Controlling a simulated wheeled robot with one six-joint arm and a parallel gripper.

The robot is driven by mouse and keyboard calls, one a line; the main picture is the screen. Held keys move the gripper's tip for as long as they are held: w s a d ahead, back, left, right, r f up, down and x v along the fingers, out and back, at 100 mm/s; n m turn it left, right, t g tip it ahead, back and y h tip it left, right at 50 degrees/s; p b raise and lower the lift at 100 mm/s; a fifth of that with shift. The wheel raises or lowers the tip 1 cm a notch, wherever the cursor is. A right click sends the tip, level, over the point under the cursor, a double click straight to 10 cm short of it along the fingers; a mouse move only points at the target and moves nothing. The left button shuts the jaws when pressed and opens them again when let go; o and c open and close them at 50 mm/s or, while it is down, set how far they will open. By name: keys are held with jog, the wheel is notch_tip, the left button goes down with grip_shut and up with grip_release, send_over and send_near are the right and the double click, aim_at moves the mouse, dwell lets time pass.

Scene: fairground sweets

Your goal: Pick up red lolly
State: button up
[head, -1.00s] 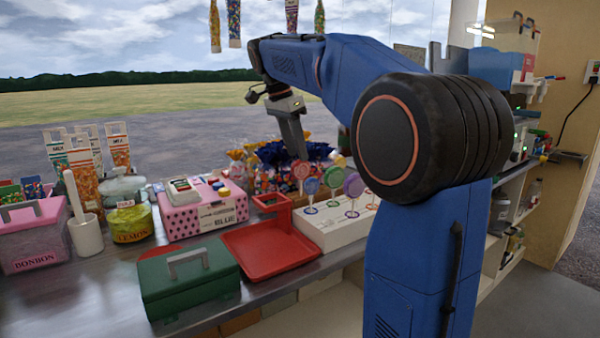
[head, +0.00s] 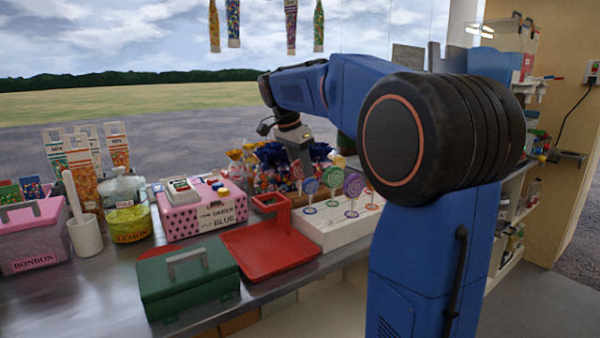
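A blue lolly (head: 310,186), a green lolly (head: 333,177) and a purple lolly (head: 353,185) stand upright close by on the same stand.
Colourful wrapped sweets (head: 268,168) stand behind the lollies. A red tray (head: 262,250), a pink dotted box (head: 195,215) and a green cash box (head: 188,282) sit to the left on the metal counter. Candy tubes (head: 291,25) hang above.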

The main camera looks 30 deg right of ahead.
jog(key=shift+c, duration=0.6)
grip_shut()
jog(key=shift+r, duration=0.15)
notch_tip(320, 180, up, 18)
